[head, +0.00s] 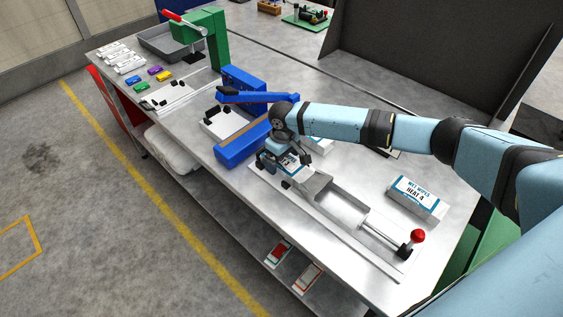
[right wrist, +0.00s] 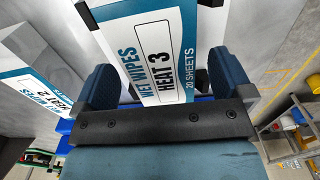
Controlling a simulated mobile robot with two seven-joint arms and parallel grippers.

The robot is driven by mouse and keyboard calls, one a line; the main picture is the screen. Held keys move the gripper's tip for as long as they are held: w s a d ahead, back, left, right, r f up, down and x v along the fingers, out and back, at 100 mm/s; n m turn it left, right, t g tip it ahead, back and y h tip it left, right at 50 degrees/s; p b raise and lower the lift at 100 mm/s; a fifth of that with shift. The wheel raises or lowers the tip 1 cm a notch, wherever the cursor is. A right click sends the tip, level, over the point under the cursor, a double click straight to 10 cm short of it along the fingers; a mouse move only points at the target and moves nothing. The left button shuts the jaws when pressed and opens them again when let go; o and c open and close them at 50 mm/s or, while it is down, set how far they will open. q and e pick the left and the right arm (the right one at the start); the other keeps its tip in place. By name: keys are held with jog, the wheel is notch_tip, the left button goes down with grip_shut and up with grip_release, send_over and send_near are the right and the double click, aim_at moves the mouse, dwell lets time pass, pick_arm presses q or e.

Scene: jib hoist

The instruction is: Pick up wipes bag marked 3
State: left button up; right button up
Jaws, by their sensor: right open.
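The wipes bag marked 3 (right wrist: 160,55) is white with blue bands and the words "WET WIPES HEAT 3". It lies between the two fingers of my right gripper (right wrist: 162,78) in the right wrist view, with gaps showing beside it. In the head view my right gripper (head: 283,163) is open, low over the bag at the upper end of a grey metal slide fixture (head: 318,188). The gripper hides most of the bag there. My left gripper is not in view.
A bag marked 4 (head: 414,196) lies to the right on the bench. A bag marked 2 (right wrist: 35,100) is close beside the gripper in the wrist view. A blue lever device (head: 240,148) stands left of the gripper. A red-knobbed handle (head: 417,237) is at the fixture's lower end.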

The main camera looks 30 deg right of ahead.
jog(key=shift+f, duration=0.1)
jog(key=shift+c, duration=0.5)
jog(key=c, duration=1)
jog(key=shift+o, duration=0.2)
